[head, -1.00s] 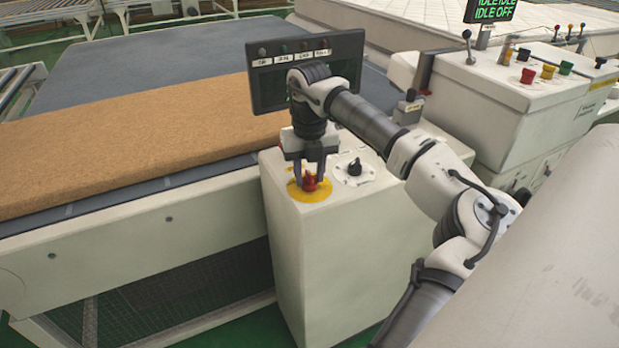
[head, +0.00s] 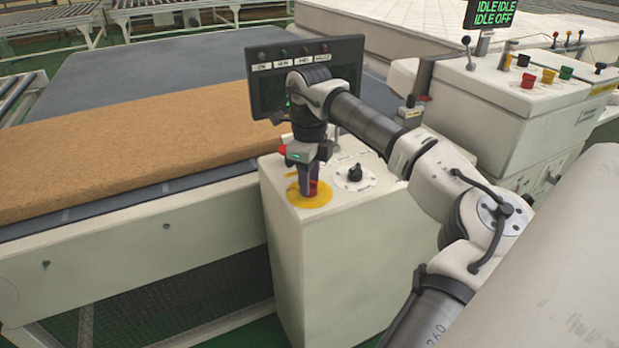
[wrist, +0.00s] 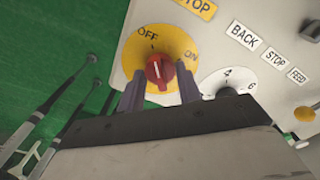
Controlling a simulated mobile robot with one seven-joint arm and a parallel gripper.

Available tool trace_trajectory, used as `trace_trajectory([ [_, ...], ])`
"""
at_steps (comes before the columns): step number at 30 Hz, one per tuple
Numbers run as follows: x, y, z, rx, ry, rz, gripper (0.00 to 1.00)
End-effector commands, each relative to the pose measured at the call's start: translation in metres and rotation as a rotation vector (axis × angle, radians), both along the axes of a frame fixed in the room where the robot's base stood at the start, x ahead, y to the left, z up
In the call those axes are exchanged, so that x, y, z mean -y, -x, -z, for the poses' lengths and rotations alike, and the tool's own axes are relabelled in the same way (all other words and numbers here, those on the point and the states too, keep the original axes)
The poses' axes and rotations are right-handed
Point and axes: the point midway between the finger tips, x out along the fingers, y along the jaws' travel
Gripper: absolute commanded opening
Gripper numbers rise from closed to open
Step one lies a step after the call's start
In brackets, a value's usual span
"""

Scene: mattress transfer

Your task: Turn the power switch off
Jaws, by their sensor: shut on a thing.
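The power switch is a red rotary knob (wrist: 160,72) on a round yellow plate (wrist: 178,42) marked OFF and ON, on the pale control box (head: 335,250). In the head view the yellow plate (head: 321,198) shows beneath my gripper (head: 308,188), which mostly hides the knob. In the wrist view my gripper (wrist: 160,88) has one dark finger on each side of the knob and is shut on it. The knob's white line points nearly straight up in the picture, left of the ON label; its exact setting is hard to tell.
A black selector knob (head: 354,174) sits close right of my gripper. A display panel (head: 345,62) stands behind my wrist. A brown mattress slab (head: 120,145) lies on the conveyor at left. A second console (head: 540,110) stands at right; the screen above it (head: 490,13) reads IDLE and OFF.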

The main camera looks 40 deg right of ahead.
Motion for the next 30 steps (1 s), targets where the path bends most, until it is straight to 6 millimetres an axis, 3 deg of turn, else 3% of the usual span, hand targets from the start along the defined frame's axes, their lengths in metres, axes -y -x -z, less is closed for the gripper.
trace_trajectory([
  [9,0.0,-0.0017,-0.0021,0.008,0.002,-0.108,0.12],
  [24,-0.0002,-0.0018,-0.0023,0.008,0.002,-0.126,0.12],
  [25,-0.0002,-0.0018,-0.0023,0.008,0.002,-0.126,0.36],
  [30,-0.0001,-0.0013,-0.0016,0.005,0.001,-0.126,0.56],
])
